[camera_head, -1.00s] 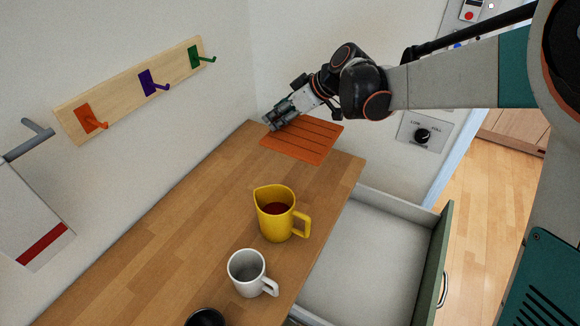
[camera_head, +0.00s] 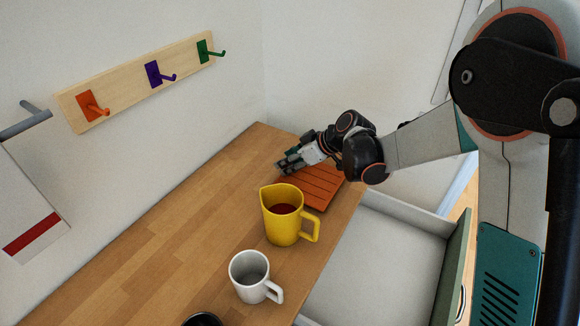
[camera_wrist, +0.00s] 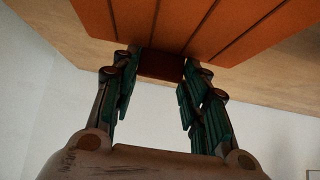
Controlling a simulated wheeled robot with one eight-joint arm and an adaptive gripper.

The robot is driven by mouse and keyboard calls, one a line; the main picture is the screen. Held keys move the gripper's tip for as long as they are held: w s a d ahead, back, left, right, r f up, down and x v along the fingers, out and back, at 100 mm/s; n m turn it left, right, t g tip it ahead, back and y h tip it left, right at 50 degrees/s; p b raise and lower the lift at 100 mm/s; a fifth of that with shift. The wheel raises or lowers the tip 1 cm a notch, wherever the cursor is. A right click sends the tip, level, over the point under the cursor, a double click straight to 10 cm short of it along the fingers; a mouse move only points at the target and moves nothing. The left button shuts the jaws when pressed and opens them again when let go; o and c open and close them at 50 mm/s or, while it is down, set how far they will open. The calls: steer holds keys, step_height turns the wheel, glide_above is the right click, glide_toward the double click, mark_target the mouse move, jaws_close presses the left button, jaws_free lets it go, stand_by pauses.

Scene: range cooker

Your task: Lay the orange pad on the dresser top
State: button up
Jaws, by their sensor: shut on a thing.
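The orange pad (camera_head: 318,187) is a flat slab with grooves, over the far end of the wooden dresser top (camera_head: 190,215), just behind the yellow jug. My gripper (camera_head: 283,166) is at the pad's far left edge. The wrist view shows the pad (camera_wrist: 205,22) with the fingers (camera_wrist: 160,68) closed on a block at its near edge. The pad looks about level and low over the wood; I cannot tell whether it touches. The jug hides part of its near side, and my wrist covers its far right.
The yellow jug (camera_head: 281,222) with dark red contents stands close in front of the pad. A white mug (camera_head: 248,272) and a dark round item (camera_head: 203,320) stand nearer. A drawer (camera_head: 385,255) is open at right. A hook rack (camera_head: 140,80) hangs on the wall. The left wood is clear.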

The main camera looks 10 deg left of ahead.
steer(key=shift+f, duration=0.55)
steer(key=shift+f, duration=0.15)
steer(key=o, duration=1.1)
steer(key=shift+c, duration=0.2)
steer(key=shift+r, duration=0.3)
steer(key=p+v, duration=0.3)
steer(key=v, duration=0.8)
steer(key=shift+d+r, duration=0.25)
steer(key=shift+d, duration=0.05)
